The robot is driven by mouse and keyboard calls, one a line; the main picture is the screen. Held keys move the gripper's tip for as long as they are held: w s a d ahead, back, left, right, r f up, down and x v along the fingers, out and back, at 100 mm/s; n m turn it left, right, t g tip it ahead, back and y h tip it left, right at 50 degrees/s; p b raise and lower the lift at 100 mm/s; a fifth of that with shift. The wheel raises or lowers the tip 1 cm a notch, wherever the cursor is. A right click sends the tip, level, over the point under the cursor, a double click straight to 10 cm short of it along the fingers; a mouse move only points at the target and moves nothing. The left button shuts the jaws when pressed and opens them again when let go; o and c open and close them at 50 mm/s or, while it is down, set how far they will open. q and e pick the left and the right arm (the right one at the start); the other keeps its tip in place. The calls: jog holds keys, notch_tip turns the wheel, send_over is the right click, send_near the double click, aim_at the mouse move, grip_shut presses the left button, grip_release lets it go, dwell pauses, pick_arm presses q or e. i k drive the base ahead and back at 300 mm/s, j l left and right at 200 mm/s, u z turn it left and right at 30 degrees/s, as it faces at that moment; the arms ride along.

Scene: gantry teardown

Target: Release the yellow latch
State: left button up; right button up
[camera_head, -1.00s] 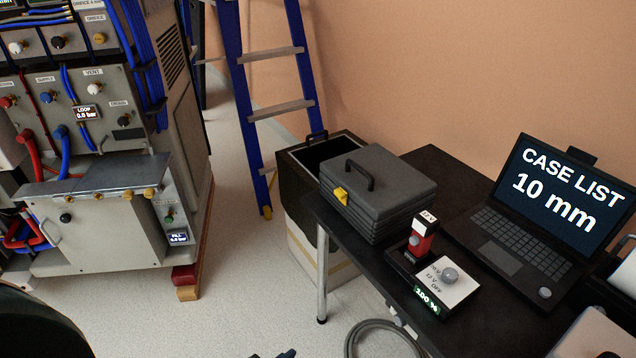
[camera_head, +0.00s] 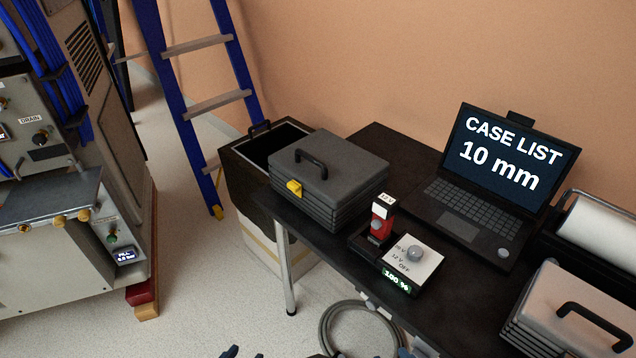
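The yellow latch (camera_head: 294,188) is on the front face of a dark grey case (camera_head: 345,172) with a black handle on its lid. The case sits shut on the left end of the black table (camera_head: 372,135). A small dark piece that may be part of one of my grippers shows at the bottom edge, left of the coiled hose. It is too cut off to tell which gripper it is or its state. Neither gripper can be made out clearly, and neither is at the latch.
A red battery (camera_head: 382,218) stands in a charger (camera_head: 414,256) right of the case. A laptop (camera_head: 495,180) reads "CASE LIST 10 mm". A light case (camera_head: 575,300) lies at the right. An open dark bin (camera_head: 235,165), blue ladder (camera_head: 180,110) and coiled hose (camera_head: 330,312) are near the table.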

aim_at(295, 187)
jog(key=k+j+z, duration=0.15)
jog(key=j, duration=0.25)
jog(key=k+j+z, duration=0.35)
jog(key=k+j, duration=0.2)
jog(key=j, duration=0.2)
